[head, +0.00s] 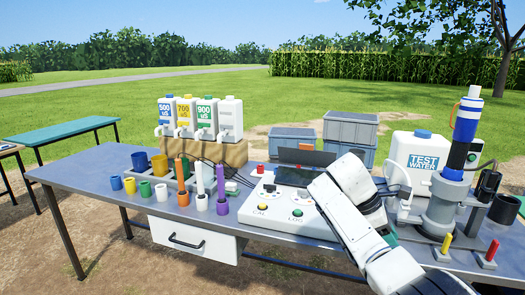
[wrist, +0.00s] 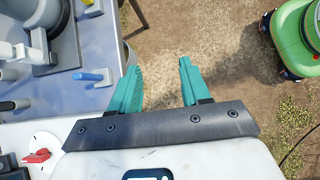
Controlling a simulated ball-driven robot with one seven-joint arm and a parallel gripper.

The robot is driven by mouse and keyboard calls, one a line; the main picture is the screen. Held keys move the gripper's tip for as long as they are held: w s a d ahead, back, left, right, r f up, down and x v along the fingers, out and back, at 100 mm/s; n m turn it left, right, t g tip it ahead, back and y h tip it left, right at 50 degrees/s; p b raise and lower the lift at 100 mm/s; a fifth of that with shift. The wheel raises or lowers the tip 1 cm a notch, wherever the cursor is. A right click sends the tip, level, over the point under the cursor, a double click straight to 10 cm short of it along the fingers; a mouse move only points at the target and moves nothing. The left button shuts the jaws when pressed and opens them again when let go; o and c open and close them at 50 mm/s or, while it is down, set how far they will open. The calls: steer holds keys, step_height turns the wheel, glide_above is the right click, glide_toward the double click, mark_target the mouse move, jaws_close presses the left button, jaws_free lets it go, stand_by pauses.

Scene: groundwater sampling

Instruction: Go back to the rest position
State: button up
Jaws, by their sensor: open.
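My gripper (wrist: 158,72) shows in the wrist view as two teal fingers, spread apart with nothing between them. Below the fingers is bare brown ground, just off the edge of the grey table (wrist: 103,42). In the head view my white arm reaches up from the lower right, over the right part of the table (head: 100,177). A little teal shows beside the arm there, but the fingertips are mostly hidden.
A control box (head: 262,219) stands left of my arm. A test water tank (head: 424,148), a tall sampling cylinder (head: 440,212) and small yellow (head: 446,243) and red (head: 492,250) levers stand to its right. Cups and bottles (head: 230,117) fill the left. Several grey crates (head: 350,126) stand behind.

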steer(key=s+a+f+m+t+y, duration=0.1)
steer(key=s+a+f, duration=0.15)
steer(key=f, duration=0.45)
steer(key=s+a+f+y, duration=0.15)
steer(key=a+f, duration=0.25)
steer(key=f, duration=0.4)
steer(key=s+a+f+m+y, duration=0.2)
steer(key=s+f+m, duration=0.1)
steer(key=s+f, duration=0.4)
steer(key=s+a+f+m+y, duration=0.1)
steer(key=s+a+f+m, duration=0.1)
steer(key=s+f, duration=0.6)
steer(key=s+d+r+m, duration=0.1)
steer(key=s+d+m, duration=0.1)
steer(key=s, duration=0.7)
steer(key=s+d+r+m+t+y, duration=0.1)
steer(key=s+m, duration=0.3)
steer(key=s, duration=0.5)
steer(key=s+d+r+m+t, duration=0.1)
steer(key=s+d+r+m, duration=0.1)
steer(key=s, duration=0.6)
steer(key=shift+s+d+r+m, duration=0.4)
steer(key=shift+d+r, duration=0.1)
steer(key=shift+d, duration=0.2)
steer(key=shift+a, duration=0.1)
steer(key=shift+c, duration=0.4)
